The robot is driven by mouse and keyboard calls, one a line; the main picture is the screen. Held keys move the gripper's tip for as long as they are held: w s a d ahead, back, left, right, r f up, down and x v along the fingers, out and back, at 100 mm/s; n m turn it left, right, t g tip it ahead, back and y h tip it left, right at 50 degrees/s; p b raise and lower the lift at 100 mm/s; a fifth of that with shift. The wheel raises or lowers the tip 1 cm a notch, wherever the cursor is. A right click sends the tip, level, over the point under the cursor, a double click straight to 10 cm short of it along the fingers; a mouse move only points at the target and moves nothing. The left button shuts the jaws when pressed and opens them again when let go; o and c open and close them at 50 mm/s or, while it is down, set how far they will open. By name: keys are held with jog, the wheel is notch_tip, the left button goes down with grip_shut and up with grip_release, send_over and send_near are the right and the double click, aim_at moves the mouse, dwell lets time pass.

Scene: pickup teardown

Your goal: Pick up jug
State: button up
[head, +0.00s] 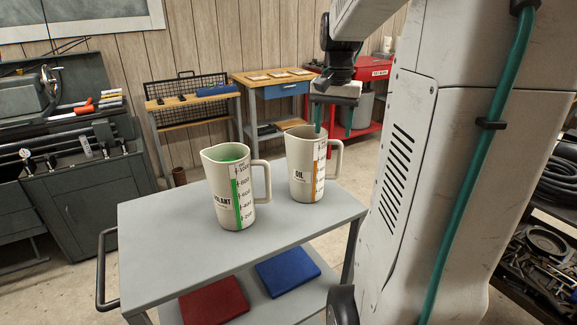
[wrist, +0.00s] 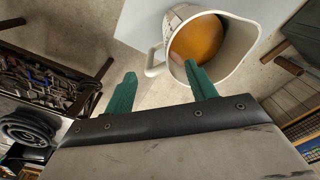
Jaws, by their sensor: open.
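A cream jug marked OIL (head: 301,178), with an orange scale and a handle on its right, stands upright on a grey cart (head: 158,235). In the wrist view this jug (wrist: 247,40) shows orange liquid inside, with its handle toward the left. My gripper (head: 333,132) is open and empty, pointing down at the handle side of the oil jug. In the wrist view one finger of my gripper (wrist: 160,71) overlaps the jug's mouth and the other is outside the handle; contact cannot be told. A second cream jug (head: 224,190), marked with green and partly readable as coolant, stands to the left.
The cart's lower shelf holds a red box (head: 214,303) and a blue box (head: 287,271). A wooden workbench (head: 272,76) and a red cart (head: 368,72) stand behind. A dark machine (head: 75,195) is at the left. The cart top's front is clear.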

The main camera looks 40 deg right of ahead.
aim_at(331, 142)
notch_tip(331, 142, down, 8)
jog(key=shift+w+d+r, duration=0.1)
jog(key=shift+w, duration=0.05)
dwell(0.3)
jog(key=shift+c, duration=0.3)
grip_shut()
dwell(1.1)
